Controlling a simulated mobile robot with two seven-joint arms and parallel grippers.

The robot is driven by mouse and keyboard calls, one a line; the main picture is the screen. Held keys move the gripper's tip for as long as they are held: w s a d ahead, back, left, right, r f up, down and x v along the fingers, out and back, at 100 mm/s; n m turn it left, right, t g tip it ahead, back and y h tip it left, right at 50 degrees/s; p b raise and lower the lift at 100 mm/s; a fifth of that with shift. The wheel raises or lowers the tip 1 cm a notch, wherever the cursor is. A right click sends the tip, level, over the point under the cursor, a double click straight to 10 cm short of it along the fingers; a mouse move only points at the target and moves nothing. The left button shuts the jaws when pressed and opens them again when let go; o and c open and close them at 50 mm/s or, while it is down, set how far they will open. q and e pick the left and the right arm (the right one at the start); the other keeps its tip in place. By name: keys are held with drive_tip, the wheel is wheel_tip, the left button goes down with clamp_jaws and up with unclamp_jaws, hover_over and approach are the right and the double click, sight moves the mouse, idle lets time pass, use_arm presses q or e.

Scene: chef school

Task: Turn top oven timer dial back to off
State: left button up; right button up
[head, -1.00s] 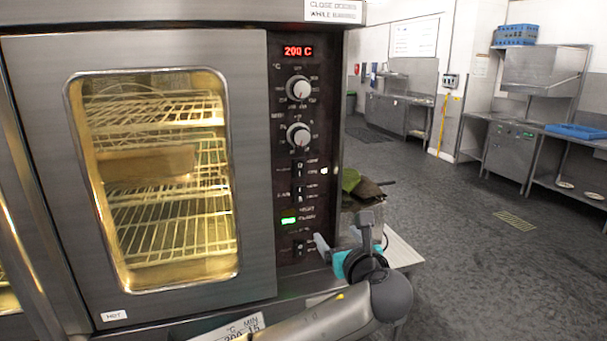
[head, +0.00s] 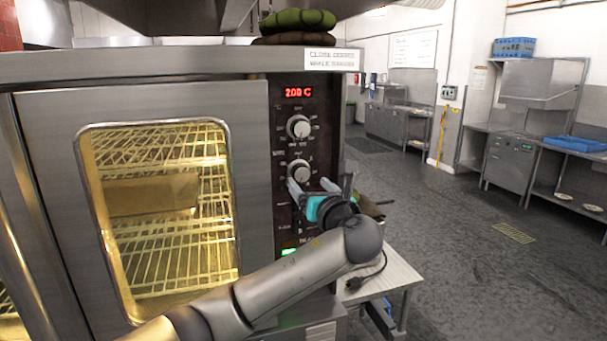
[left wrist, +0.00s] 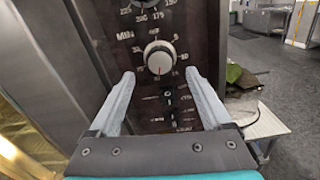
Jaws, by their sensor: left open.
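The oven (head: 262,150) has a dark control panel on its right side with a red 200 C display (head: 298,92). Below the display is the temperature dial (head: 299,127), and under that the timer dial (head: 299,171), marked MIN. In the left wrist view the timer dial (left wrist: 159,58) is a white-faced round knob with a red mark low on its rim. My left gripper (head: 309,184) is open in front of the panel, just below the timer dial. In the left wrist view its fingers (left wrist: 161,85) are spread to either side below the dial, not gripping it. My right gripper is out of view.
The oven's glass door (head: 160,210) is closed, with lit racks inside. Green and brown mitts (head: 297,22) lie on top. A light side table (head: 392,268) stands right of the oven. The floor (head: 450,240) farther right is open, with steel counters beyond.

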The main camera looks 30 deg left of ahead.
sight(302, 176)
use_arm(q)
drive_tip(key=shift+p+x, duration=0.35)
drive_tip(key=shift+x, duration=2.15)
clamp_jaws()
